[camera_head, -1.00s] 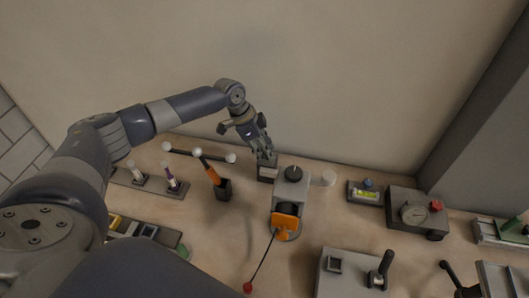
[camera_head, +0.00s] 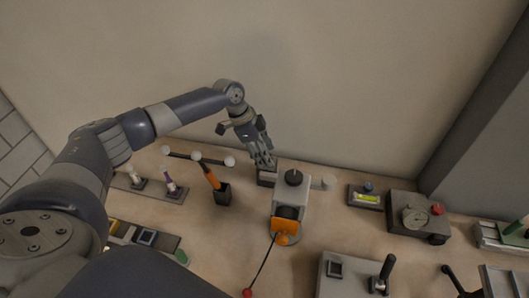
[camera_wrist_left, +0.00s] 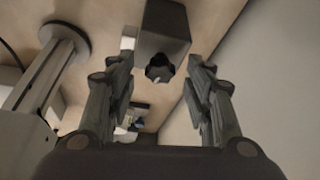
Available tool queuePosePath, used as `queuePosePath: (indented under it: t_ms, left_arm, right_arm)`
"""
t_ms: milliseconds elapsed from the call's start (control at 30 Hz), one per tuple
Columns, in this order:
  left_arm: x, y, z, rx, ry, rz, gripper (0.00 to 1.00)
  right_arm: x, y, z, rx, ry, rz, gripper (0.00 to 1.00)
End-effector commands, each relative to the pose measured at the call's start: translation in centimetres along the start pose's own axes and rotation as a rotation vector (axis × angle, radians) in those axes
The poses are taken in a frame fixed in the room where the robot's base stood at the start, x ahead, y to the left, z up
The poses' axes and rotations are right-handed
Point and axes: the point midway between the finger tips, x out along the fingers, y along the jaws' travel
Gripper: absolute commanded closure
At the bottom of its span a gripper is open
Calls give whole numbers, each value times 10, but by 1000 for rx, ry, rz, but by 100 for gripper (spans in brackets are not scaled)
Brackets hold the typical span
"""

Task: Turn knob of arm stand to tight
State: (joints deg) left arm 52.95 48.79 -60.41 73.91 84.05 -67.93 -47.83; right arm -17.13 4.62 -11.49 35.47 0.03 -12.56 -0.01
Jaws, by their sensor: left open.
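In the left wrist view a dark lobed knob (camera_wrist_left: 160,68) sits on the near end of a dark grey block (camera_wrist_left: 164,28). My left gripper (camera_wrist_left: 160,76) is open, with one finger on each side of the knob and visible gaps between them. In the head view my left gripper (camera_head: 264,158) is over a small dark block (camera_head: 267,179) by the back wall. The knob itself is hidden or too small to tell there. I cannot tell whether the fingers touch the block. My right gripper is not in view.
A grey housing with a round black top (camera_head: 293,177) and an orange part (camera_head: 284,226) stands close to the right of my gripper. An orange-handled tool in a black holder (camera_head: 222,193) stands to the left. A gauge box (camera_head: 417,215) is farther right.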

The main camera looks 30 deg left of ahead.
Motion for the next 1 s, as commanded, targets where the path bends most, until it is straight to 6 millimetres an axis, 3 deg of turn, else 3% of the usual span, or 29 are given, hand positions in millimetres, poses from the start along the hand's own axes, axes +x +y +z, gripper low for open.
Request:
queuePosePath:
  t_ms: [533,700,1000]
  left_arm:
    - [-101,-1,0,1,1,-3,53]
    - [-114,0,-1,1,1,-1,53]
    - [-116,0,-1,1,1,-1,53]
  right_arm:
    - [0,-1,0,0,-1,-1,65]
    - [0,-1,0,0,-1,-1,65]
    - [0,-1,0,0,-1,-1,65]
